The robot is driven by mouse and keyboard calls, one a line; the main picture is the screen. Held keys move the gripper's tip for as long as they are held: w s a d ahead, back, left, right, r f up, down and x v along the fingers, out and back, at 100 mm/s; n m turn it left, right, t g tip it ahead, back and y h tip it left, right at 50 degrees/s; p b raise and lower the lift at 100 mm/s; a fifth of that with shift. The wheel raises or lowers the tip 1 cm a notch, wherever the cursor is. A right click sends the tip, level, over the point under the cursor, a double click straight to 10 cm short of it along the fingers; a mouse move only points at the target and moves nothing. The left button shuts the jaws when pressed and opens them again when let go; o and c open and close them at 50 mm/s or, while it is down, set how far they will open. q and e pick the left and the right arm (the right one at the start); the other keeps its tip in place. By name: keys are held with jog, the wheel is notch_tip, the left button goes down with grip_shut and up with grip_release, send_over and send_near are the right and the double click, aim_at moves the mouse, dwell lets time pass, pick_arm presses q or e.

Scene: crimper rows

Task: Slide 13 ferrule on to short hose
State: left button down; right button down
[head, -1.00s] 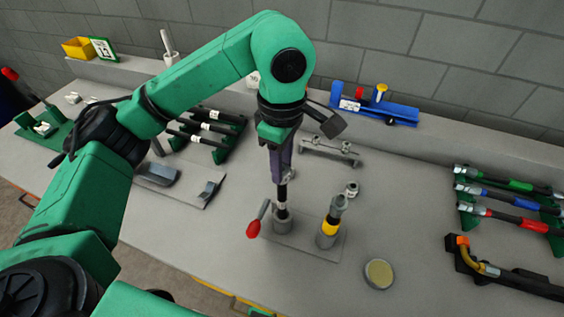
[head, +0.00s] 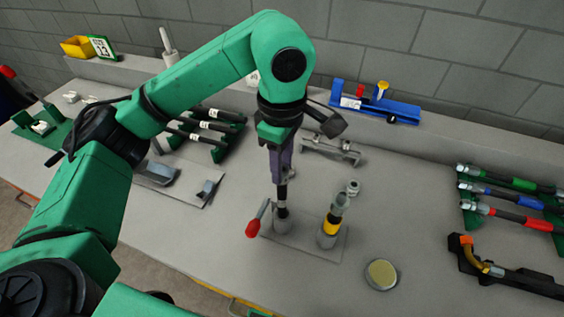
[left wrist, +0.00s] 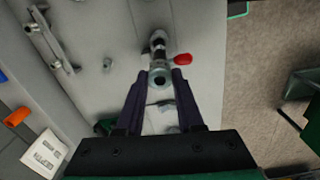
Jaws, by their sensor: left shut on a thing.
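My left gripper (head: 282,176) points down over a short black hose (head: 282,191) that stands upright in a grey holder (head: 281,218) with a red handle. In the left wrist view, my fingertips (left wrist: 160,77) are shut on a small grey ring-shaped ferrule (left wrist: 160,78), its open end facing the camera. The red handle (left wrist: 182,59) shows just beyond it. The ferrule appears roughly in line above the hose. I cannot tell whether the hose end is inside it. My right gripper is not in view.
A yellow-banded grey post (head: 330,229) stands right of the holder on the same plate (head: 305,240). A hose rack (head: 512,200) is at right. A "13" sign (head: 103,47) stands by a yellow bin (head: 77,46).

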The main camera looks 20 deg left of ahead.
pick_arm(q)
jog(key=shift+f+b, duration=1.35)
jog(key=shift+f, duration=0.2)
jog(key=shift+c, duration=2.3)
grip_release()
jog(key=shift+r, duration=0.15)
notch_tip(320, 180, up, 14)
jog(key=p, duration=0.2)
jog(key=shift+r, duration=0.2)
